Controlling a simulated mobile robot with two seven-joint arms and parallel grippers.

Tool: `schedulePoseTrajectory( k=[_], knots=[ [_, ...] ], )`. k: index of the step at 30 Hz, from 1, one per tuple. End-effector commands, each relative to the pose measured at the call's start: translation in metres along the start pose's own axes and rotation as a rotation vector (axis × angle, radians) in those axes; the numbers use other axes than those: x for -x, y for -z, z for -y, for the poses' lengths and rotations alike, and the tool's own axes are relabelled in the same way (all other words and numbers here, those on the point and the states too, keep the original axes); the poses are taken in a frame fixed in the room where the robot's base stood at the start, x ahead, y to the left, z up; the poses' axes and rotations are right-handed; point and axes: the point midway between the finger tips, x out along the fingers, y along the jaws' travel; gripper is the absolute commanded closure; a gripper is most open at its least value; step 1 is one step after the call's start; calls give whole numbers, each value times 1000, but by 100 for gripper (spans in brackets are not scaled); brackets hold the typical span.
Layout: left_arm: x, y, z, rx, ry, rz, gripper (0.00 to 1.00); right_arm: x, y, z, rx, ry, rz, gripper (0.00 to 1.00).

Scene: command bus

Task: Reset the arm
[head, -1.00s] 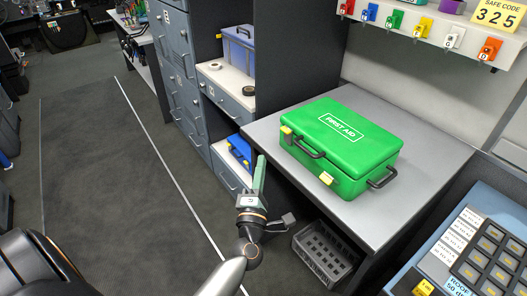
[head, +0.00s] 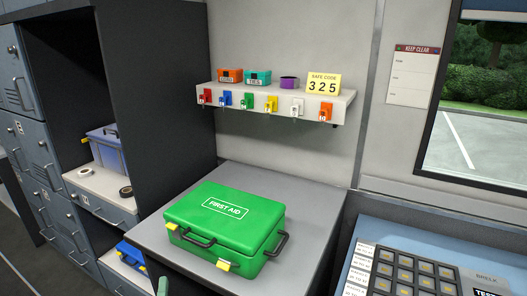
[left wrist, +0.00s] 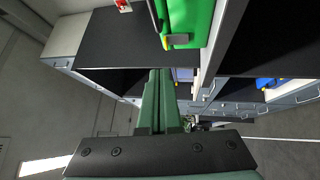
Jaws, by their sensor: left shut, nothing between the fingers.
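My left gripper shows only as a green fingertip (head: 163,287) at the bottom edge of the head view, in front of the desk. In the left wrist view its green fingers (left wrist: 158,100) are together, shut with nothing between them. A green first aid case (head: 225,226) with yellow latches lies closed on the grey desk (head: 310,220). The case also shows at the top of the left wrist view (left wrist: 186,20), apart from the fingers. My right gripper is not in view.
A shelf (head: 275,103) with colored key tags, small boxes and a safe code card hangs on the wall. A lavender bin (head: 107,147) and tape rolls sit in the cabinet at left. A keypad console (head: 405,270) stands at lower right.

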Motion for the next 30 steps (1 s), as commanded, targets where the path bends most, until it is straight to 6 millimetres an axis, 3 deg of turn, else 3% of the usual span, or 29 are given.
schedulePoseTrajectory(
  k=[3,7,12,15,19,30],
  knots=[
    [40,-35,36,-346,91,244,100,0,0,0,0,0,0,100],
    [106,-60,92,-777,195,559,100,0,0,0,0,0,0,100],
    [189,-53,150,-1226,296,907,100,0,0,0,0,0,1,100],
    [220,-42,168,-1383,329,1034,100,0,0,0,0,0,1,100],
    [238,-32,178,-1481,349,1113,100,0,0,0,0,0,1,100],
    [239,-32,179,-1491,351,1120,100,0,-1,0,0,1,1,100]
  ],
)
